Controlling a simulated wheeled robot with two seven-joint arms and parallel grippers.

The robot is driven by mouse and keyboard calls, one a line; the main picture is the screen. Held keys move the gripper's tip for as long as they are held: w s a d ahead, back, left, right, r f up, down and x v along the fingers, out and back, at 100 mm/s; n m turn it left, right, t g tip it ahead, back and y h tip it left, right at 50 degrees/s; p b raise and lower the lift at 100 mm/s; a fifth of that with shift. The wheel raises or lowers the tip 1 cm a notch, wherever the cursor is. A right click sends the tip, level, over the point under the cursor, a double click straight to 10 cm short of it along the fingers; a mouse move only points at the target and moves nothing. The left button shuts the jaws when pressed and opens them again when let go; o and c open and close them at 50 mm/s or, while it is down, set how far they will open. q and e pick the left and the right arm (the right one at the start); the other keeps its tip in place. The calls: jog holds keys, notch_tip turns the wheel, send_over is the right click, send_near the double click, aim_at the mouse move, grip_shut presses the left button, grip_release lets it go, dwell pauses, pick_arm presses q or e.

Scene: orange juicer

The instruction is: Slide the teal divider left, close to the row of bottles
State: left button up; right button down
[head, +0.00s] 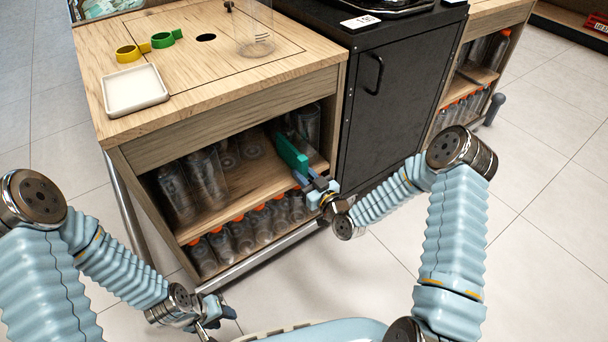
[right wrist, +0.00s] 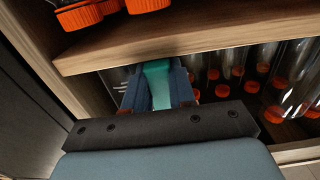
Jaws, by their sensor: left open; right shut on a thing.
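The teal divider (head: 290,153) stands on the upper shelf of the wooden cart, toward its right side. My right gripper (head: 310,183) is shut on its front end; in the right wrist view the divider (right wrist: 156,82) lies between the two fingers (right wrist: 156,92). A row of clear bottles (head: 190,185) stands at the left of the same shelf, with bare shelf between it and the divider. Bottles (right wrist: 285,85) also show in the right wrist view. My left gripper (head: 214,318) is open and empty, low in front of the cart.
Orange-capped bottles (head: 243,233) fill the lower shelf. Clear containers (head: 308,120) stand right of the divider. The cart top holds a white tray (head: 134,90) and yellow (head: 128,53) and green (head: 166,38) ring-shaped tools. A black cabinet (head: 385,95) adjoins the cart on the right.

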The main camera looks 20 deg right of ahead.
jog(key=s+a+b, duration=0.2)
jog(key=s+a, duration=0.1)
jog(key=a, duration=0.6)
jog(key=s+a+b, duration=0.2)
jog(key=s+a, duration=0.1)
jog(key=a, duration=0.5)
jog(key=shift+s+a+b, duration=0.25)
jog(key=shift+a+b, duration=0.15)
jog(key=c, duration=1.1)
grip_release()
